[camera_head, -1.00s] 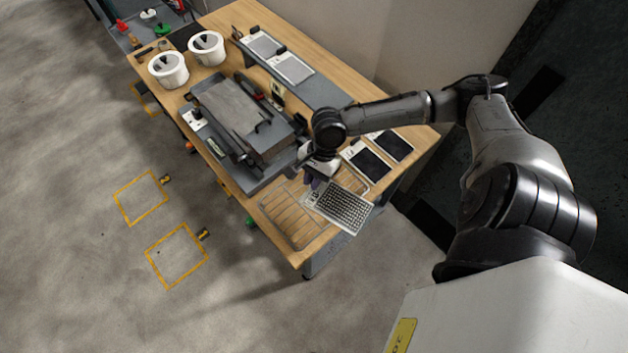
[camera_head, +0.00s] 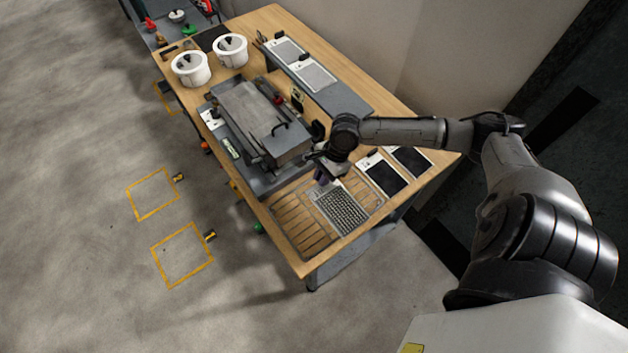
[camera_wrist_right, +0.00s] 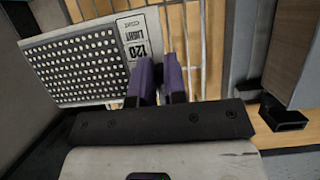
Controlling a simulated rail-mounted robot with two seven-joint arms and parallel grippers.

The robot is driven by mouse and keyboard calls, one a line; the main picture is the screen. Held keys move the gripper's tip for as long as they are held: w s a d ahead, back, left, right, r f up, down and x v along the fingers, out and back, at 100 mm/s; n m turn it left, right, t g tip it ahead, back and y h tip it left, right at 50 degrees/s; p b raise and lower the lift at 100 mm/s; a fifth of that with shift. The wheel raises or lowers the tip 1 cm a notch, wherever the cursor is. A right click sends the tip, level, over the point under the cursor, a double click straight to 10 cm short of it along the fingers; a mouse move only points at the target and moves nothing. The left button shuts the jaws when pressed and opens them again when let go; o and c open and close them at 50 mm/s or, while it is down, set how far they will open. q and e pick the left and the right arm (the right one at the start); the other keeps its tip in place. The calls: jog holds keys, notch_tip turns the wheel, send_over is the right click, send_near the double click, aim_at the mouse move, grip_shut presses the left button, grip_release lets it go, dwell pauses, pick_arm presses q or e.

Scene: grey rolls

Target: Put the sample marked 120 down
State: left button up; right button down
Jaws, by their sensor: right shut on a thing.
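The plate is over the middle of a slatted rack (camera_head: 297,222) at the near end of the bench. I cannot tell whether it touches the slats. My left gripper is not in view.
Two dark-faced plates (camera_head: 383,177) lie right of the rack. A grey machine (camera_head: 250,112) stands just beyond it. Two white buckets (camera_head: 190,69) and a raised shelf with two light plates (camera_head: 316,76) are farther back. Rack slats show bare on both sides of the sample.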

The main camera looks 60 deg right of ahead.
aim_at(309, 187)
jog(key=w, duration=0.1)
jog(key=w+f, duration=0.1)
jog(key=w+d+f, duration=0.1)
jog(key=w, duration=0.1)
jog(key=shift+f+b, duration=0.25)
jog(key=shift+b, duration=0.1)
jog(key=shift+f+b, duration=0.45)
jog(key=shift+f, duration=1.55)
jog(key=c, duration=1.2)
grip_release()
jog(key=shift+o, duration=0.2)
